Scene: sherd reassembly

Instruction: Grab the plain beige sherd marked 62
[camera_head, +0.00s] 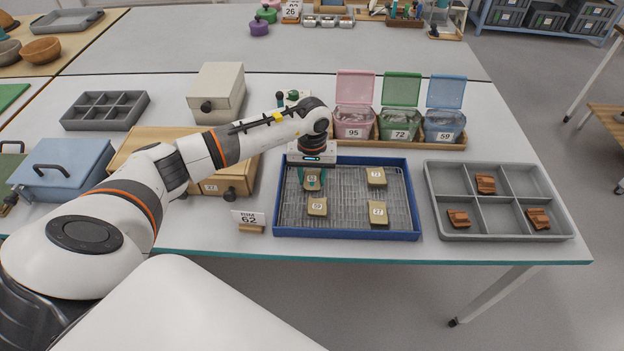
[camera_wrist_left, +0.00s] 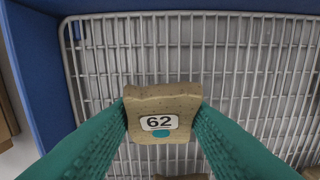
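The plain beige sherd marked 62 (camera_wrist_left: 163,103) is between the two teal fingers of my left gripper (camera_wrist_left: 163,112) in the left wrist view. The fingers touch it on both sides, and its label faces the camera. In the head view, my left gripper (camera_head: 312,181) points down over the back left of the blue-rimmed tray (camera_head: 346,234), with the sherd (camera_head: 312,174) partly hidden by the fingers. I cannot tell whether the sherd is clear of the wire rack. My right gripper is not in view.
Several other beige sherds lie on the rack, among them ones at front left (camera_head: 317,206), back right (camera_head: 376,176) and front right (camera_head: 378,213). A grey compartment tray (camera_head: 490,168) with reddish sherds stands to the right. A "62" card (camera_head: 248,219) stands left of the blue tray.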

